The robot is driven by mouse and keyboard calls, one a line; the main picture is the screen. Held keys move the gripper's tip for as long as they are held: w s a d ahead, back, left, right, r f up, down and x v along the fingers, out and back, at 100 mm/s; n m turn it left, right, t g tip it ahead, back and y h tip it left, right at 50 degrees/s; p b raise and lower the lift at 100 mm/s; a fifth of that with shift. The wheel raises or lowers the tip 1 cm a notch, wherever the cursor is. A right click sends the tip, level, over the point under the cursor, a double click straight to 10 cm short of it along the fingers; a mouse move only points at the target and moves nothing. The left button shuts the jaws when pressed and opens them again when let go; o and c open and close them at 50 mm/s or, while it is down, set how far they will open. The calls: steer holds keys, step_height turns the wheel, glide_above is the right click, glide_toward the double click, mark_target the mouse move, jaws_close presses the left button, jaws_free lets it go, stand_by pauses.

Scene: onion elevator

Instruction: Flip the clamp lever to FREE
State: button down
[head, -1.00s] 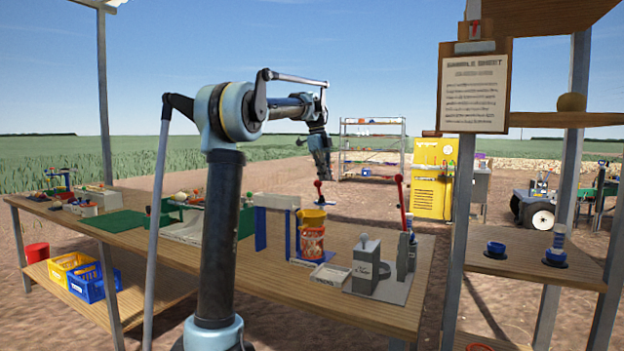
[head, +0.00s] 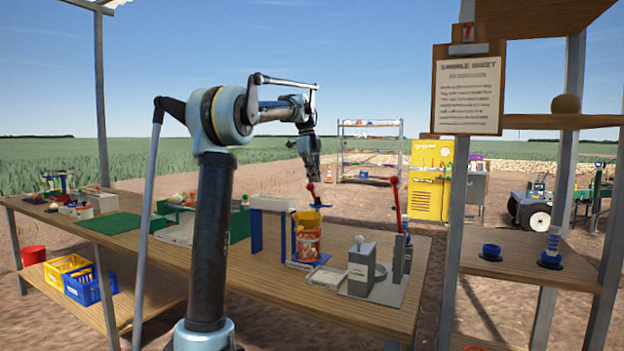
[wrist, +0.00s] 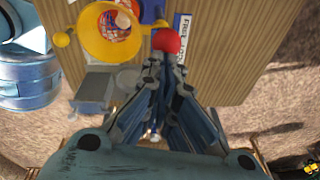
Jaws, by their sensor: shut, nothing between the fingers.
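The clamp lever's red knob (head: 311,187) stands on a short stem behind the yellow funnel (head: 307,217), tilted slightly left in the head view. In the wrist view the red knob (wrist: 166,40) lies just beyond my fingertips, beside a white and blue label (wrist: 181,28) that seems to read FREE and a second, unclear word. My gripper (wrist: 153,66) is shut and empty, its tips at the knob's near edge. In the head view my gripper (head: 315,176) points down at the knob from just above. I cannot tell whether they touch. The lever's base is hidden.

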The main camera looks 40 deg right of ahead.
step_height(320, 180, up, 12)
steer(key=a, duration=0.1)
steer(key=shift+w+a+f, duration=0.15)
steer(key=shift+a+f, duration=0.05)
steer(key=shift+f, duration=0.05)
stand_by(0.4)
stand_by(0.5)
